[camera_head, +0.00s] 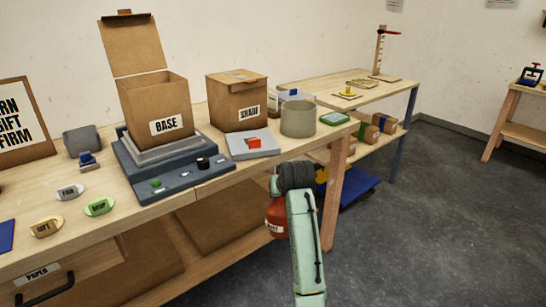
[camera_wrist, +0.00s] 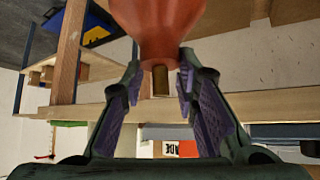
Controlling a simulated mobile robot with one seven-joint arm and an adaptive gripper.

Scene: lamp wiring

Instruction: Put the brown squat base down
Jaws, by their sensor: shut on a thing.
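My gripper (camera_wrist: 158,82) is shut on the neck of a rounded rust-red base (camera_wrist: 158,25), which I take to be the brown squat base. A short brass-coloured stub (camera_wrist: 160,80) shows between the fingers. In the head view the base (camera_head: 276,219) hangs below my wrist, in front of the workbench's front edge and clear of any surface. A white label with dark lettering shows on it, partly cut off. My arm hides its right side. The fingertips are mostly hidden in the head view.
The workbench (camera_head: 222,180) carries an open carton marked BASE (camera_head: 150,98) on a grey-blue stand, a carton marked SHADE (camera_head: 238,102), a grey plate (camera_head: 240,147) with a red piece, and a grey cylinder (camera_head: 298,119). A second bench (camera_head: 325,85) stands behind right. Open floor lies right.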

